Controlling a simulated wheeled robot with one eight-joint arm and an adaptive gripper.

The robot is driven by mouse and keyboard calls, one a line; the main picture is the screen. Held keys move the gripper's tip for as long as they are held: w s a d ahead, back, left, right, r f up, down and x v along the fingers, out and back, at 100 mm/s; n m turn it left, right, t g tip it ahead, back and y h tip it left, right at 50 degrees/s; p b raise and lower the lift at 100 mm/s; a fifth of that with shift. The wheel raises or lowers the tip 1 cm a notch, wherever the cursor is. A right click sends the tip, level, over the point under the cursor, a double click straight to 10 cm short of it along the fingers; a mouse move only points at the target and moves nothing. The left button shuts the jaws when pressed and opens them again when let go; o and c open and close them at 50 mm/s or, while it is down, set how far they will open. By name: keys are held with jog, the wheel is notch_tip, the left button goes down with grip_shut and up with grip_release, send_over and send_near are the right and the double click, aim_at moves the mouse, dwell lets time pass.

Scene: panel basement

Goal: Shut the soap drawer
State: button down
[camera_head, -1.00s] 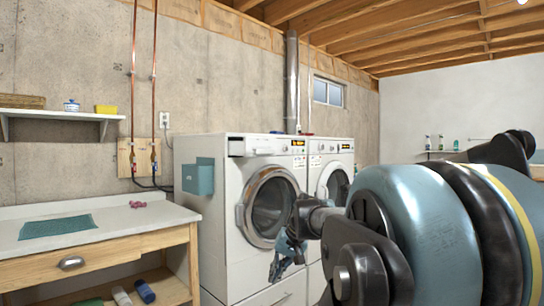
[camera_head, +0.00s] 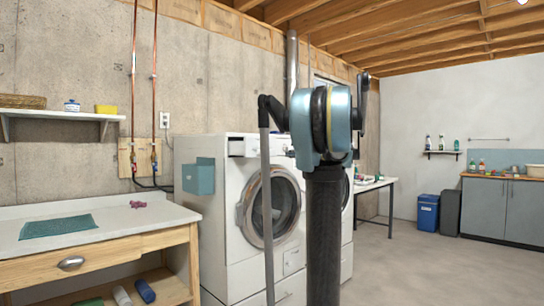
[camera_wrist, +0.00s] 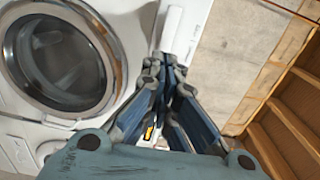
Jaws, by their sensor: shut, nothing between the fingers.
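The white front-loading washer (camera_head: 222,235) stands against the concrete wall, its round door (camera_head: 272,207) shut. The soap drawer (camera_head: 243,146) is at the top left of its front and appears to stick out from the panel. In the wrist view, which is turned sideways, a white block that looks like the drawer (camera_wrist: 184,28) lies just beyond the fingertips. My gripper (camera_wrist: 165,62) is shut and empty in front of the control panel. Contact with the drawer cannot be told. In the head view my arm hides the gripper and part of the panel.
A wooden workbench (camera_head: 100,250) with a green cloth (camera_head: 58,226) stands at left. A second machine, mostly hidden by my arm, stands to the right. The floor (camera_head: 400,262) at right is clear.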

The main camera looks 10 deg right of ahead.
send_near(268, 152)
jog(key=shift+t, duration=0.3)
jog(key=x, duration=0.7)
jog(key=shift+f, duration=0.1)
jog(key=x, duration=1.5)
jog(key=shift+x, duration=0.8)
jog(key=shift+d, duration=0.1)
